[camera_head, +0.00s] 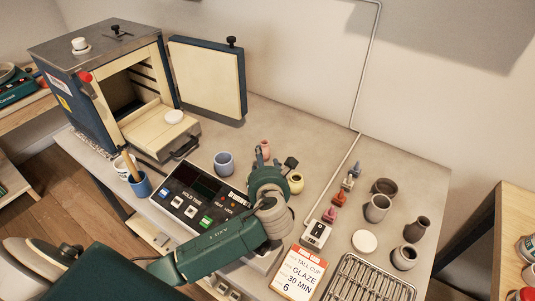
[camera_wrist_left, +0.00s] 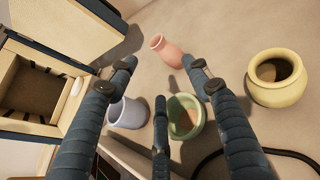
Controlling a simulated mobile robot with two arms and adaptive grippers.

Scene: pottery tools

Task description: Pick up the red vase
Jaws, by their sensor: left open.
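The red vase (camera_head: 265,147) is a small pinkish-red vase standing on the table, just beyond my left gripper (camera_head: 273,162) in the head view. The gripper's fingers partly overlap it there. In the left wrist view the vase (camera_wrist_left: 169,51) appears tilted in the picture, ahead of the left gripper (camera_wrist_left: 158,72). The gripper's three fingers are spread open with nothing between them, and the vase lies beyond the fingertips, apart from them. My right gripper is not in view.
A blue cup (camera_head: 224,163) stands left of the gripper, and a yellow pot (camera_head: 296,183) stands right. A green pot (camera_wrist_left: 186,116) sits below the fingers. A kiln with its door (camera_head: 207,78) open stands at left. Glaze bottles (camera_head: 337,199) and grey pots (camera_head: 377,208) stand at right.

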